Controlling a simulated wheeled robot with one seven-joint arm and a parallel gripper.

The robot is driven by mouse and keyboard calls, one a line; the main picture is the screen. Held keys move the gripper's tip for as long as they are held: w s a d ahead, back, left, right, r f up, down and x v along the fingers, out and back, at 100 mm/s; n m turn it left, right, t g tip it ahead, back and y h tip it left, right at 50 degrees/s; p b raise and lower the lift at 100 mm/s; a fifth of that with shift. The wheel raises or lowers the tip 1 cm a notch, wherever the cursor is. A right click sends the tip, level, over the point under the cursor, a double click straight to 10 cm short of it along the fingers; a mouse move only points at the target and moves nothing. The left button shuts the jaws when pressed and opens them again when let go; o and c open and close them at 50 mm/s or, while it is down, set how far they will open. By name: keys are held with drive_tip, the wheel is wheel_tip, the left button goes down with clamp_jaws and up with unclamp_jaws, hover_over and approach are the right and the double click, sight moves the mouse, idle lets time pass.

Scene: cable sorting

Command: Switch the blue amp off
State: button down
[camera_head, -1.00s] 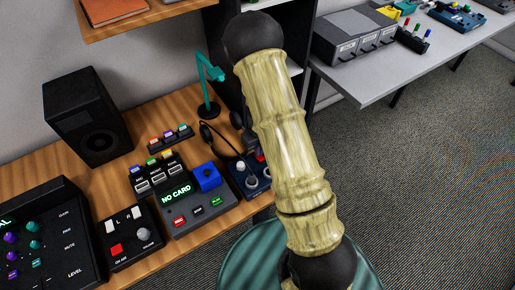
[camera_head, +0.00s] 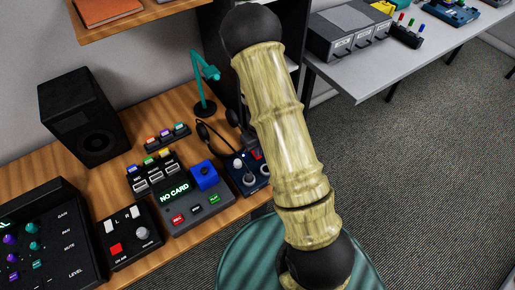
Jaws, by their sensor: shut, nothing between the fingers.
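A dark blue box with light knobs (camera_head: 248,178), which looks like the blue amp, sits at the right end of the wooden desk. A red part (camera_head: 257,153) shows near its back. My arm crosses the view just to its right and may hide part of it. I cannot read the switch position. My gripper is out of the picture; only my arm links show.
The wooden desk (camera_head: 50,158) also holds a grey "NO CARD" recorder (camera_head: 180,212), a black L/R box (camera_head: 128,236), a mixer (camera_head: 52,225), a speaker (camera_head: 82,115), a teal lamp (camera_head: 204,75) and headphones. A grey table (camera_head: 375,80) stands at right. A teal round seat (camera_head: 245,258) is below.

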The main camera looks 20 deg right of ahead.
wheel_tip(320, 180, up, 13)
drive_tip(key=p, duration=0.3)
drive_tip(key=shift+w+a+r+p, duration=0.15)
drive_tip(key=shift+r+p, duration=0.15)
drive_tip(key=shift+p, duration=0.55)
drive_tip(key=t+p, duration=0.1)
drive_tip(key=p, duration=0.1)
drive_tip(key=shift+s+r+p, duration=0.1)
drive_tip(key=shift+s+p, duration=0.1)
drive_tip(key=shift+p, duration=0.2)
drive_tip(key=shift+f, duration=0.25)
drive_tip(key=f+b, duration=0.1)
drive_tip(key=f, duration=0.3)
drive_tip(key=w+f+b, duration=0.1)
drive_tip(key=f, duration=0.3)
drive_tip(key=f+b, duration=0.1)
drive_tip(key=f, duration=0.3)
drive_tip(key=shift+w+a+f, duration=0.15)
drive_tip(key=shift+a+f, duration=0.05)
drive_tip(key=shift+w+f, duration=0.1)
drive_tip(key=shift+f, duration=0.6)
